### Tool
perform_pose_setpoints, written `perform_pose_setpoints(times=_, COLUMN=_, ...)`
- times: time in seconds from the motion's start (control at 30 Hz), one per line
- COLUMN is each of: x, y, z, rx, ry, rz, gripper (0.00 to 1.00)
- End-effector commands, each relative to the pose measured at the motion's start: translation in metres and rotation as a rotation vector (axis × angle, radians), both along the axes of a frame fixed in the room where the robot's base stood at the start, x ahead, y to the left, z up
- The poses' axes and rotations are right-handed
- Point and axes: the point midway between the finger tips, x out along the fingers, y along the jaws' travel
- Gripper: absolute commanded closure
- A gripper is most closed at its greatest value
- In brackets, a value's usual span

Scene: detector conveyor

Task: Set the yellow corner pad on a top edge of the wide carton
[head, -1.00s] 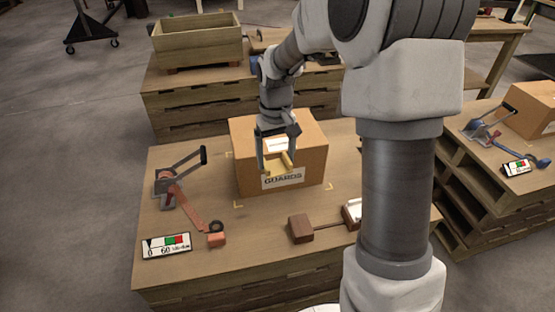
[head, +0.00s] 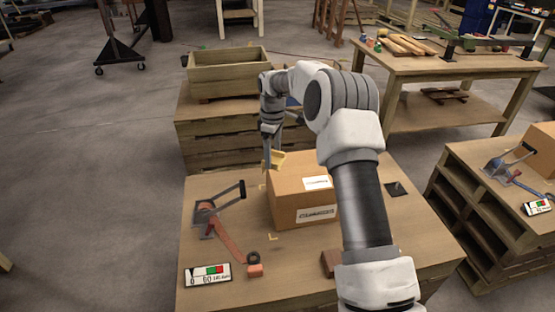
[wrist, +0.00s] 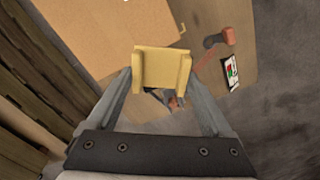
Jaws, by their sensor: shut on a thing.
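The wide carton (head: 290,206), brown with a white label on its top and another on its front, sits on the near pallet table. In the wrist view the carton (wrist: 85,30) fills the upper left. My gripper (head: 268,163) is at the carton's left top edge, toward the back. It is shut on the yellow corner pad (head: 277,159). In the wrist view the pad (wrist: 162,68) sits between the fingertips of my gripper (wrist: 160,75), with the carton's edge close by. I cannot tell whether the pad touches the carton.
A strapping tool (head: 208,218) with an orange strap lies left of the carton, near a gauge card (head: 207,275). A wooden crate (head: 228,76) stands on the pallet stack behind. Another carton (head: 541,150) is on the right stack.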

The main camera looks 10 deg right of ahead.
Motion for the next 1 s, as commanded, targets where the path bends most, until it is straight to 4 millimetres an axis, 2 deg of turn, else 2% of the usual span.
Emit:
perform_pose_setpoints(times=0.03, x=0.01, y=0.001, z=0.004, rx=0.002, ry=0.0, rz=0.056, gripper=0.75)
perform_pose_setpoints(times=0.2, x=0.036, y=-0.004, z=0.002, rx=0.0, ry=0.0, rz=0.261, gripper=0.75)
perform_pose_setpoints(times=0.4, x=0.054, y=-0.01, z=-0.004, rx=-0.004, ry=0.001, rz=0.445, gripper=0.75)
perform_pose_setpoints(times=0.6, x=0.061, y=-0.014, z=-0.009, rx=-0.008, ry=0.003, rz=0.535, gripper=0.75)
perform_pose_setpoints(times=1.0, x=0.061, y=-0.015, z=-0.01, rx=-0.009, ry=0.003, rz=0.548, gripper=0.75)
